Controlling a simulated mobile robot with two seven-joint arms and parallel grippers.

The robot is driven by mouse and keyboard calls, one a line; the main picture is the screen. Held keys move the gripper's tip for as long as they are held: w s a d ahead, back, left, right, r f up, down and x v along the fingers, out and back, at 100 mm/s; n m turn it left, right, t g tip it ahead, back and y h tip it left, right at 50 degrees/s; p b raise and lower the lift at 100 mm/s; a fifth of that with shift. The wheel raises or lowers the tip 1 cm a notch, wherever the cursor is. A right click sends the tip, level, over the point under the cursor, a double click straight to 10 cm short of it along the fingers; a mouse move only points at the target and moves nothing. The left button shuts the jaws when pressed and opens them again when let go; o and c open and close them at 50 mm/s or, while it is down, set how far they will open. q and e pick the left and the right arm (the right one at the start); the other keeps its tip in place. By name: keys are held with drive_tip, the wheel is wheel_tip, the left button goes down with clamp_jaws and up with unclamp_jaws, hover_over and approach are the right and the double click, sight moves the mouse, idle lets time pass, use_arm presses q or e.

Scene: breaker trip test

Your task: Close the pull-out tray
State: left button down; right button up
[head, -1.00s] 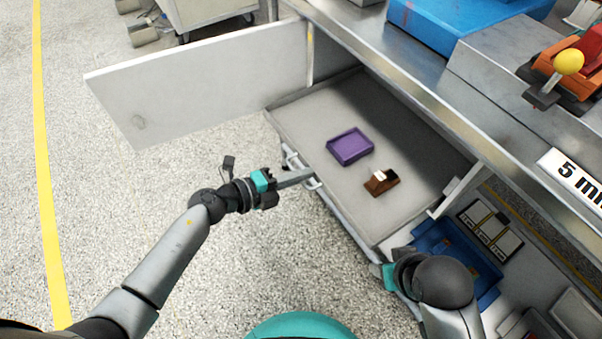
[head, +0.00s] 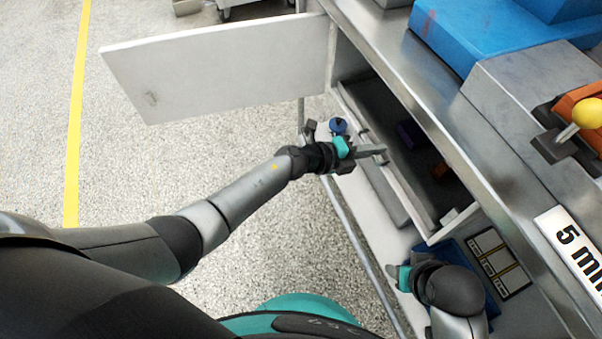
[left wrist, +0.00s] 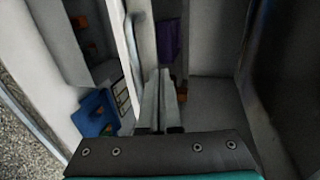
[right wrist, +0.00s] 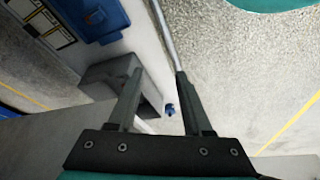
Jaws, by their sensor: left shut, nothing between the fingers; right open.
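In the left wrist view the shut fingers (left wrist: 160,85) lie beside the handle (left wrist: 138,45). My right gripper (right wrist: 160,80) is open and empty, low by the cabinet front.
A white cabinet door (head: 215,75) stands open at the left. A blue bin (head: 455,262) and a labelled panel (head: 497,262) lie below the tray at right. A small blue round object (head: 338,125) is near my left gripper. The floor at left is clear.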

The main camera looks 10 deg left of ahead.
sight(390, 144)
use_arm(q)
drive_tip(key=w+d, duration=0.2)
drive_tip(key=d, duration=0.1)
drive_tip(key=shift+w+d+b, duration=0.15)
drive_tip(key=shift+b, duration=0.25)
use_arm(e)
wheel_tip(390, 144, up, 2)
use_arm(q)
drive_tip(key=shift+r, duration=0.1)
